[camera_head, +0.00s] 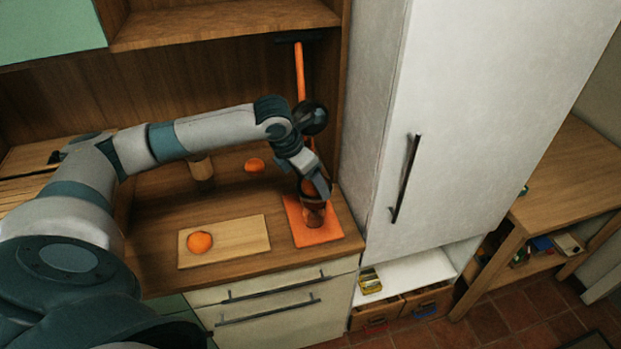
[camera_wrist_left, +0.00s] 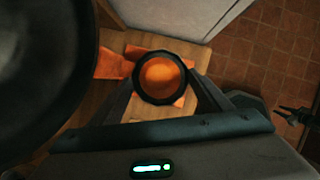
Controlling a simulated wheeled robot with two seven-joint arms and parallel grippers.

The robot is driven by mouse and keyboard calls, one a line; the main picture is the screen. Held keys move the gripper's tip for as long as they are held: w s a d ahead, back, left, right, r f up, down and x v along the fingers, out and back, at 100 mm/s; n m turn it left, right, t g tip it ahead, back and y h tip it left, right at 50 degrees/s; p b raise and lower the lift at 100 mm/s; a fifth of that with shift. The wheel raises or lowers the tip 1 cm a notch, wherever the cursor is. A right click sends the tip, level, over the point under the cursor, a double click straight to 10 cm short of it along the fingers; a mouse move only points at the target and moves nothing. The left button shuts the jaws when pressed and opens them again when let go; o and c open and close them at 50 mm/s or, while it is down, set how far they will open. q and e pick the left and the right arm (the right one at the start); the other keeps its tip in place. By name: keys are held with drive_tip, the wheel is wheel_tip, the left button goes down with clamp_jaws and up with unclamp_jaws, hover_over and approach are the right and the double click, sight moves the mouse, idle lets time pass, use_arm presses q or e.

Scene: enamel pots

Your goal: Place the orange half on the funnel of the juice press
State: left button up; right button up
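The juice press has an orange base (camera_head: 322,236) on the counter's right end and an upright orange lever (camera_head: 300,72). My left gripper (camera_head: 317,192) points down over the base, just above a brownish cup-like part (camera_head: 313,215). In the left wrist view, a dark-rimmed round part (camera_wrist_left: 137,83) with a rounded orange surface (camera_wrist_left: 160,75) inside sits between the fingers. I cannot tell whether that surface is an orange half in the funnel. The fingers are apart, but whether they grip anything is unclear. One orange piece (camera_head: 199,242) lies on a cutting board.
The wooden cutting board (camera_head: 245,236) lies left of the press. Another orange piece (camera_head: 254,165) and a wooden cylinder (camera_head: 201,168) stand farther back. A tall white cabinet (camera_head: 440,110) closes off the right side. Shelf boards (camera_head: 220,22) hang above.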

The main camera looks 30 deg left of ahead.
use_arm(q)
drive_tip(key=shift+r, duration=0.1)
drive_tip(key=shift+s+a+r, duration=0.1)
drive_tip(key=shift+r, duration=0.3)
drive_tip(key=b+v, duration=0.3)
drive_tip(key=v, duration=0.8)
drive_tip(key=shift+s+r, duration=0.1)
drive_tip(key=shift+s, duration=0.05)
